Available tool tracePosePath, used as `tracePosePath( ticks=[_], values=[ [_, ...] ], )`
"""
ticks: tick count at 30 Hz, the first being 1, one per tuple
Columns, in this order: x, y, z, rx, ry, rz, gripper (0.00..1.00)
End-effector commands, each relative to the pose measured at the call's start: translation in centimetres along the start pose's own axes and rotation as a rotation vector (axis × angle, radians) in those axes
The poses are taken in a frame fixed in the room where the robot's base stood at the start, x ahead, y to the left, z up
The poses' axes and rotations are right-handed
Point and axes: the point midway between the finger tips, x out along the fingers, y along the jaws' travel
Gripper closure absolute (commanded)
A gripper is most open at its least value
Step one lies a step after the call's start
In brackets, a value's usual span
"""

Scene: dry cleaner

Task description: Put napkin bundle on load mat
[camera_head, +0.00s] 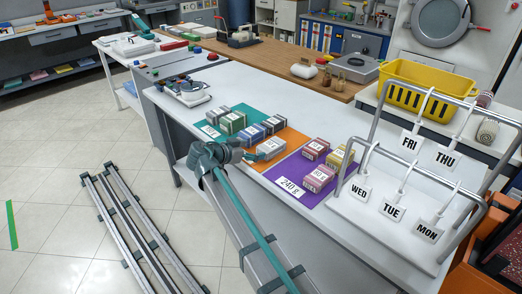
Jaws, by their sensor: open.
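Napkin bundles are small labelled blocks on the white counter, and I cannot tell which one the task means. A pale bundle (271,148) lies on the orange mat (293,138). Grey (218,112), green (232,122) and blue (250,134) bundles sit on or by the teal mat (207,130). Red (315,149), yellow (341,158) and pink (319,178) bundles sit on the purple mat (290,168), whose label reads 240 g. Contact is too small to tell.
A white rack (385,222) with metal rails and weekday tags stands right of the purple mat. A yellow basket (425,93) is behind it. A device (184,90) sits at the counter's left end. The white counter behind the mats is clear.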

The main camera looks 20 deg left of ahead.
Motion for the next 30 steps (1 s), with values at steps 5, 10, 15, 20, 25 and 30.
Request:
tracePosePath(
  ticks=[5,10,15,20,25,30],
  values=[
    [-1.9,0.0,0.0,0.001,0.001,-0.001,0.09],
    [-2.5,0.0,0.0,0.000,0.000,0.000,0.09],
    [-2.5,0.0,0.0,0.000,0.000,0.000,0.09],
    [-2.5,0.0,0.0,0.000,0.000,0.000,0.09],
    [-2.9,-0.7,1.5,-0.032,-0.003,-0.032,0.09],
    [-4.7,-3.1,6.1,-0.146,-0.009,-0.153,0.09]
  ],
)
